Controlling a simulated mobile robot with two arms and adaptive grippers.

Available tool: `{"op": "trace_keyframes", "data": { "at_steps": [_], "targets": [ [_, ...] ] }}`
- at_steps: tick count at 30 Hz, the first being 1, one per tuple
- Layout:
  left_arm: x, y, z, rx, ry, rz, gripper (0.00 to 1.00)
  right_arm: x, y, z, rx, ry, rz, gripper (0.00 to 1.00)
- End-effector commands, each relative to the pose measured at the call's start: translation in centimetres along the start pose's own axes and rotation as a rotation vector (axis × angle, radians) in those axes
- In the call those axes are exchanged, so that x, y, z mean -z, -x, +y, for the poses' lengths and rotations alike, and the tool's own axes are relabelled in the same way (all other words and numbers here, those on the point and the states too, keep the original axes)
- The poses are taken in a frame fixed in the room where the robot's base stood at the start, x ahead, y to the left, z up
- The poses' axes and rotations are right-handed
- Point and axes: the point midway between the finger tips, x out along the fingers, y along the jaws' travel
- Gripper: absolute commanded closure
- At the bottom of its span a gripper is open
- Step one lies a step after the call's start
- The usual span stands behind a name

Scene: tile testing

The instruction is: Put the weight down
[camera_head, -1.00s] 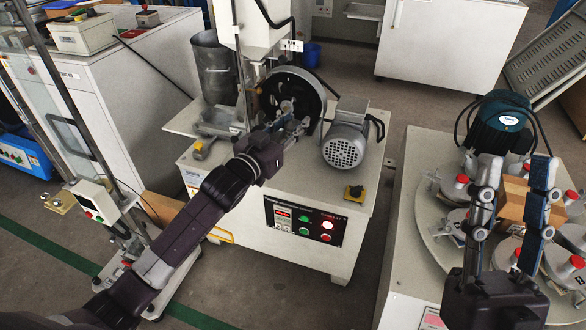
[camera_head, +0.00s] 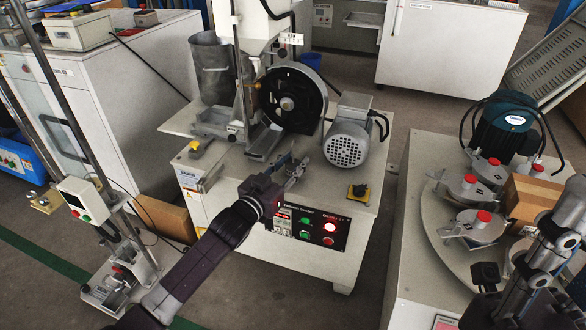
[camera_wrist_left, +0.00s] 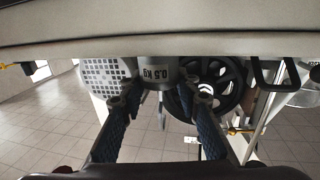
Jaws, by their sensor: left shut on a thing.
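A grey metal weight labelled 0.5 kg (camera_wrist_left: 155,72) shows in the left wrist view between the fingertips of my left gripper (camera_wrist_left: 160,97). In the head view the left gripper (camera_head: 293,172) is over the front part of the abrasion machine's white top (camera_head: 240,172), in front of the black wheel (camera_head: 292,98). It is shut on the weight, which is mostly hidden there. I cannot tell whether the weight touches the top.
A grey motor (camera_head: 347,135) stands right of the wheel, and a yellow-black switch (camera_head: 358,192) sits at the top's right front. A control panel (camera_head: 308,228) is on the front face. A round turntable (camera_head: 447,240) with red-topped holders and a cardboard box (camera_head: 530,200) is at right.

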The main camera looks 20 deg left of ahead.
Motion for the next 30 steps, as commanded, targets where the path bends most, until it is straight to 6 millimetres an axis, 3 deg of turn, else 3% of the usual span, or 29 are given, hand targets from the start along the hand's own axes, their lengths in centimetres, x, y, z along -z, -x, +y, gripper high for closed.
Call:
{"op": "trace_keyframes", "data": {
  "at_steps": [13, 14, 18, 30],
  "targets": [
    [-0.46, -0.04, 0.06, -0.001, 0.0, 0.008, 1.0, -0.02, -0.12, -0.03, 0.004, 0.001, 0.008, 0.65],
    [-0.71, 0.0, 0.04, -0.001, 0.0, 0.003, 0.68, -0.01, -0.15, -0.04, 0.004, 0.001, 0.009, 0.65],
    [-0.69, 0.0, 0.04, -0.001, 0.0, 0.002, 0.53, 0.0, -0.16, -0.04, 0.004, 0.001, 0.009, 0.65],
    [-0.43, 0.43, 0.01, 0.0, 0.0, 0.0, 0.53, 0.11, -0.47, -0.04, 0.004, 0.001, 0.011, 0.65]
  ]
}}
